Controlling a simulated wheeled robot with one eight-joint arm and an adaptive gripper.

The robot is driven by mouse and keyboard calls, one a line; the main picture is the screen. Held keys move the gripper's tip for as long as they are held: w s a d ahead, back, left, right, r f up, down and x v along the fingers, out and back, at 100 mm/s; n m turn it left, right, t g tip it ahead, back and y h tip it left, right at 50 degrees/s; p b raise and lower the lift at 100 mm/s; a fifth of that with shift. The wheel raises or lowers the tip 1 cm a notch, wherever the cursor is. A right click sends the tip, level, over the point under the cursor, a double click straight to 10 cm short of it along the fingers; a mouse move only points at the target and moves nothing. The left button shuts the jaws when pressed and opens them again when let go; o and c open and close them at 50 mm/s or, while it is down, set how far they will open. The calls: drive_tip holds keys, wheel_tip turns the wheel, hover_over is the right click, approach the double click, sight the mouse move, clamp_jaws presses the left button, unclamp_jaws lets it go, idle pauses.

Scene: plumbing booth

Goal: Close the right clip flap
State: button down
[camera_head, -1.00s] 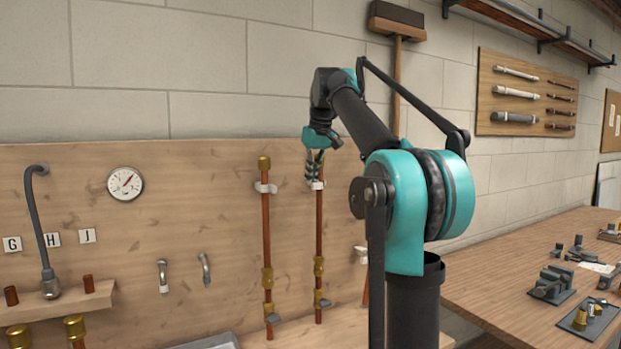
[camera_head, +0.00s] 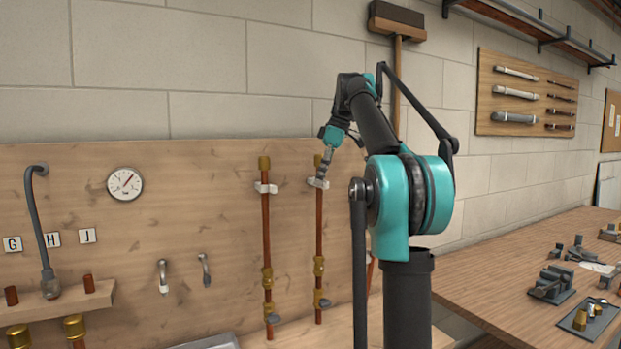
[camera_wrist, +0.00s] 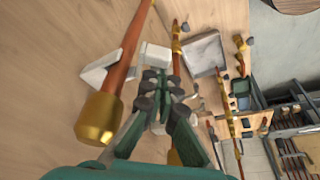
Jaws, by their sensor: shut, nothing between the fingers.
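The right clip (camera_head: 317,184) is a small white piece at the upper part of the right copper pipe (camera_head: 319,228). My gripper (camera_head: 324,176) is shut and empty, with its fingertips at this clip, slanting down from the upper right. The fingertips partly cover the clip, so the flap's angle is hard to tell. In the wrist view my fingertips (camera_wrist: 163,76) are together beside a pale clip part (camera_wrist: 154,57). Another pale part (camera_wrist: 100,70) lies across a brass-capped pipe (camera_wrist: 97,112). I cannot tell whether the fingers touch the flap.
The left copper pipe (camera_head: 265,225) with its own white clip (camera_head: 266,188) stands close by on the wooden wall panel. A pressure gauge (camera_head: 125,184) and two hooked handles (camera_head: 205,270) are further left. A workbench (camera_head: 490,275) with fittings is at the right.

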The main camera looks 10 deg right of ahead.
drive_tip(key=n, duration=0.1)
drive_tip(key=d+n+g, duration=0.1)
drive_tip(key=n, duration=0.1)
drive_tip(key=shift+w+n, duration=0.2)
drive_tip(key=shift+n, duration=0.1)
drive_tip(key=shift+d, duration=0.15)
drive_tip(key=shift+w+d, duration=0.3)
drive_tip(key=shift+d, duration=0.05)
idle(0.5)
drive_tip(key=shift+w+a, duration=0.1)
drive_tip(key=shift+w, duration=0.05)
drive_tip(key=shift+w+a, duration=0.35)
drive_tip(key=shift+w, duration=0.15)
drive_tip(key=shift+s, duration=0.1)
